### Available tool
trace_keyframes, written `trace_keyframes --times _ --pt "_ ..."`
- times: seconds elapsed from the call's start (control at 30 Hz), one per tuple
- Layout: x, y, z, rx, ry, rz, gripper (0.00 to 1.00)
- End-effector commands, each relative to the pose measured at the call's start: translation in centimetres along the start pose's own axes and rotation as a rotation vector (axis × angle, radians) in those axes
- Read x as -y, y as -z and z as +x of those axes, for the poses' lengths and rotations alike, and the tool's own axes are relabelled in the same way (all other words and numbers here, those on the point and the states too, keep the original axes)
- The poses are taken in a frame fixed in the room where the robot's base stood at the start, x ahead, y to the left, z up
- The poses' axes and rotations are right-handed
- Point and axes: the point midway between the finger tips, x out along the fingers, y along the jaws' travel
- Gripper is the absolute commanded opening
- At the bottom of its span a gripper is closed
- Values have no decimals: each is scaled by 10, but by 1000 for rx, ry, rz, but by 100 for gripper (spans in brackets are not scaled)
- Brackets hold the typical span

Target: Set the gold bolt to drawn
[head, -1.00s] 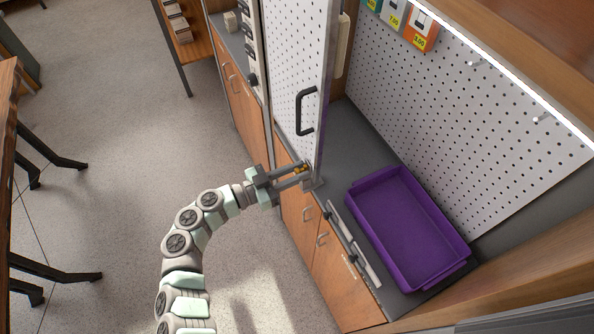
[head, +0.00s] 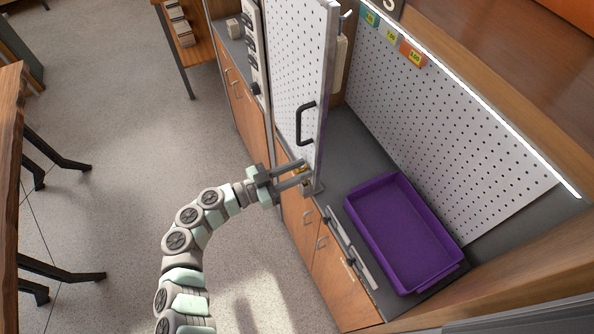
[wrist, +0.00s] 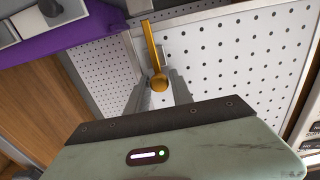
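The gold bolt (wrist: 151,50) shows in the wrist view as a slim bar with a round knob at its near end, on the frame edge of a white pegboard door panel (wrist: 235,60). In the head view only a small gold part of the bolt (head: 304,171) shows between my fingers, at the lower corner of the panel. My gripper (head: 300,174) is open, one finger on each side of the bolt's knob. In the wrist view the gripper (wrist: 160,88) has the knob between its fingertips; contact with either finger is not clear.
A black handle (head: 305,124) stands out from the panel above my gripper. A purple tray (head: 405,230) lies on the grey counter to the right. Wooden cabinet doors (head: 340,285) are below. Open floor lies to the left.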

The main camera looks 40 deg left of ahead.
Motion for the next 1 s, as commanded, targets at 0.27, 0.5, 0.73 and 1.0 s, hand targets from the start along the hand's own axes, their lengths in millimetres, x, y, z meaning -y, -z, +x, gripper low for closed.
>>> trace_keyframes --times 0.27,0.5,0.73,1.0 --pt "0 -2 -1 4 2 -1 44" --pt "0 -3 -6 6 3 -2 44" --pt "1 -5 -46 8 6 -2 44" --pt "1 -3 -94 6 4 -1 44"
